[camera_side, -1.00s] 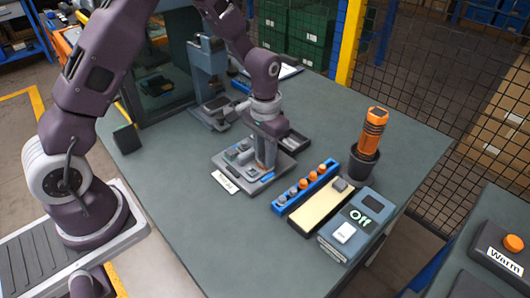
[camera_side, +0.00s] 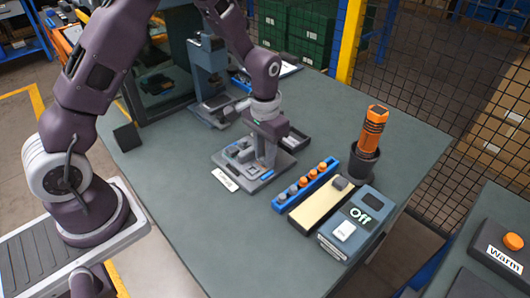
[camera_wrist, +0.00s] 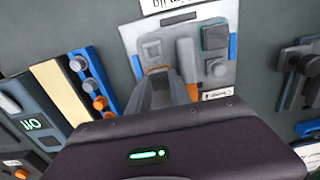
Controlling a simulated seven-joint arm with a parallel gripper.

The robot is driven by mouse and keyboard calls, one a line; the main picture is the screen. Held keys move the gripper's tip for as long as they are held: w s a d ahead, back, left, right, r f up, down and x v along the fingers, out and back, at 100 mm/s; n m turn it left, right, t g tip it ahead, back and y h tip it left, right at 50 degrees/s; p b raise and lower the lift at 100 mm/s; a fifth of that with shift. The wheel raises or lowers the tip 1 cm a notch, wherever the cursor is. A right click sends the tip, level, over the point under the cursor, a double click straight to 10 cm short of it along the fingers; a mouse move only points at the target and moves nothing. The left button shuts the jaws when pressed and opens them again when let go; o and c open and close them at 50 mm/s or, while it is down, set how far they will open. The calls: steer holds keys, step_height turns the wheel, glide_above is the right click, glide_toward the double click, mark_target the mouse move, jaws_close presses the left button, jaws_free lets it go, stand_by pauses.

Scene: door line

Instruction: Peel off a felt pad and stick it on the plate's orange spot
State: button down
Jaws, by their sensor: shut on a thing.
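My gripper (camera_wrist: 166,84) is over the grey plate (camera_wrist: 214,18), its fingertips close to the surface. In the side view it is at the middle of the plate (camera_side: 282,166). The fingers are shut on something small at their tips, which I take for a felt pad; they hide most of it. A bit of the orange spot (camera_wrist: 157,69) shows by the fingertips in the wrist view. Another dark grey pad (camera_side: 341,184) lies on the cream strip (camera_side: 318,208), right of the plate. I cannot tell whether the held thing touches the plate.
A blue rack (camera_side: 306,187) with orange and grey knobs stands between plate and cream strip. Beyond are a box (camera_side: 350,225) reading "Off" and a black cup (camera_side: 363,163) with an orange-handled tool. Raised blocks sit on the plate. The table front is clear.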

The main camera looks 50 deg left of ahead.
steer(key=c, duration=1.1)
jaws_free()
step_height(320, 180, up, 7)
steer(key=shift+d, duration=0.1)
